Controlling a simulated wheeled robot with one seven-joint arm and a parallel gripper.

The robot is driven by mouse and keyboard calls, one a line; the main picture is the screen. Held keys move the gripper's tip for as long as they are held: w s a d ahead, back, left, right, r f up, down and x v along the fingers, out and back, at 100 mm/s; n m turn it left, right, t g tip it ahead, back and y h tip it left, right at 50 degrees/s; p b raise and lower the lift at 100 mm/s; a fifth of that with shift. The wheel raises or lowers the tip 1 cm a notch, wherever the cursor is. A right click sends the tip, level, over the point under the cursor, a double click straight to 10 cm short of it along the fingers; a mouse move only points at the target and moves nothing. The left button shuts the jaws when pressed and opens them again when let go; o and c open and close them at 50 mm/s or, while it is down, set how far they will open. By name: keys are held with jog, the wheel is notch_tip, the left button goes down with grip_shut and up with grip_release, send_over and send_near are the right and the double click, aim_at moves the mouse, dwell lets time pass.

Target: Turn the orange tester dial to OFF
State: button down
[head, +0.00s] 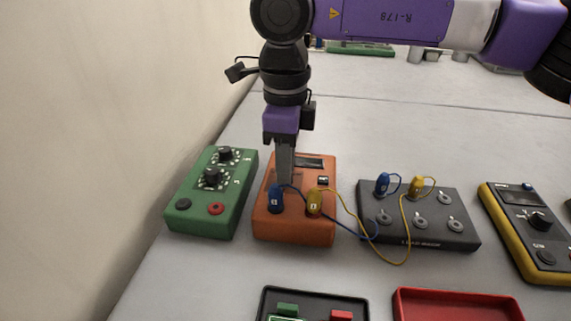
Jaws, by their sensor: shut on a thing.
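The orange tester (296,233) stands on the table in the head view, left of the middle. A blue plug (275,197) and a yellow plug (314,203) stand in its front part, and a small dark display (309,162) shows at its back. My gripper (285,181) points straight down over the tester's left middle. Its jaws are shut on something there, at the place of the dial. The dial itself is hidden by the gripper, so its setting cannot be read.
A green box with two black knobs (211,195) stands close on the left by the wall. A dark lead block (420,218) with blue and yellow leads is on the right. A yellow meter (527,232) stands farther right. A black tray (314,292) and red tray (458,294) lie in front.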

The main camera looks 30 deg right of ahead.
jog(key=shift+n, duration=0.6)
jog(key=shift+r, duration=0.1)
jog(key=c, duration=1.2)
grip_release()
jog(key=shift+o, duration=0.2)
notch_tip(320, 180, up, 8)
jog(key=shift+f+p, duration=0.15)
jog(key=shift+p, duration=0.2)
